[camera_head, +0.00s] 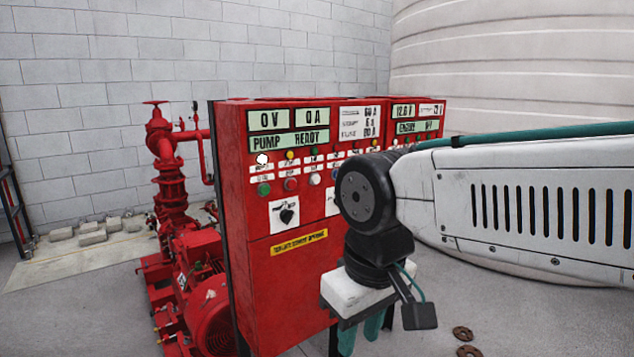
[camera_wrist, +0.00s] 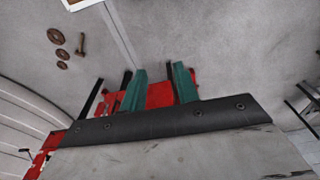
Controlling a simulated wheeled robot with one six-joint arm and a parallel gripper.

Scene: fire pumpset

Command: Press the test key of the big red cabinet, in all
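The big red cabinet (camera_head: 284,285) stands left of centre in the head view, with green displays reading 0 V, 0 A and PUMP READY. Below them are a lit white lamp (camera_head: 262,159) and amber and green lamps. Under those sit a green button (camera_head: 263,189), a red button (camera_head: 290,184) and a white button (camera_head: 315,179). A black rotary selector (camera_head: 287,212) is lower. The button labels are too small to read, so I cannot tell the test key. My arm hides part of the right panel. My gripper (camera_wrist: 160,67) points down, low before the cabinet, teal fingers apart and empty.
A red pump and pipework (camera_head: 178,240) stand left of the cabinet. A large pale ribbed tank (camera_head: 520,60) is behind at right. Rusty discs (camera_head: 463,333) lie on the floor at lower right; the wrist view also shows a bolt (camera_wrist: 80,44) beside them.

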